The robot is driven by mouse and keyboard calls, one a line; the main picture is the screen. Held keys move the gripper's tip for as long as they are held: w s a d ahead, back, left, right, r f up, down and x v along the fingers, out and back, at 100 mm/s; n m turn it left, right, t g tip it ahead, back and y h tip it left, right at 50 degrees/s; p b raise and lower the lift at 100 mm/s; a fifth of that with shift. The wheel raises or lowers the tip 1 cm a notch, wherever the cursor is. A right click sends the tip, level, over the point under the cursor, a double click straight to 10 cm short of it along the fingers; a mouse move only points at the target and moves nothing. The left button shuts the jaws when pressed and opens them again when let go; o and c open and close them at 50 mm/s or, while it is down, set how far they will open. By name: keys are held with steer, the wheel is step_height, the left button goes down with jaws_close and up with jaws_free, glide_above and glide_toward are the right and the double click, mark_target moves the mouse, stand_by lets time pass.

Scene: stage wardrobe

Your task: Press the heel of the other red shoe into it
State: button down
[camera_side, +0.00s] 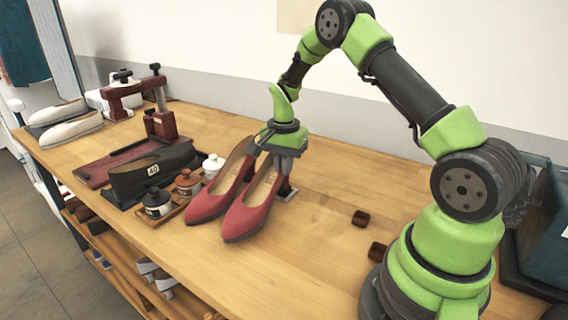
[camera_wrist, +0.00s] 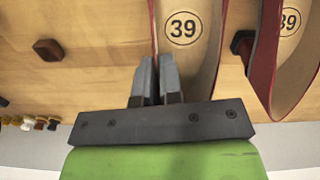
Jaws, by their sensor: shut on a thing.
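Two red pumps stand side by side on the wooden table, toes toward the front. My gripper (camera_side: 279,158) is over the back of the right pump (camera_side: 252,208), shut on its rear rim as far as I can tell. The fingers also show in the wrist view (camera_wrist: 155,88), close together at the wall of this pump, whose insole (camera_wrist: 184,28) reads 39. A dark heel (camera_side: 283,184) is under its back, with a small grey plate (camera_side: 289,195) at its foot. The left pump (camera_side: 210,199) stands apart from the fingers; it is at the right of the wrist view (camera_wrist: 285,70).
Two small dark brown blocks (camera_side: 361,218) (camera_side: 378,250) lie on the table to the right. Left are small jars (camera_side: 187,182), a dark shoe form (camera_side: 152,170) marked 40, a press (camera_side: 150,108) and white shoes (camera_side: 72,130). A blue-grey bin (camera_side: 545,215) is at the right.

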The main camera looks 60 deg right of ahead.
steer(key=shift+f, duration=0.85)
stand_by(1.1)
steer(key=shift+r, duration=1.8)
steer(key=shift+s, duration=0.1)
steer(key=s, duration=1)
steer(key=shift+s, duration=0.4)
steer(key=shift+f, duration=1.7)
steer(key=c, duration=1.2)
jaws_free()
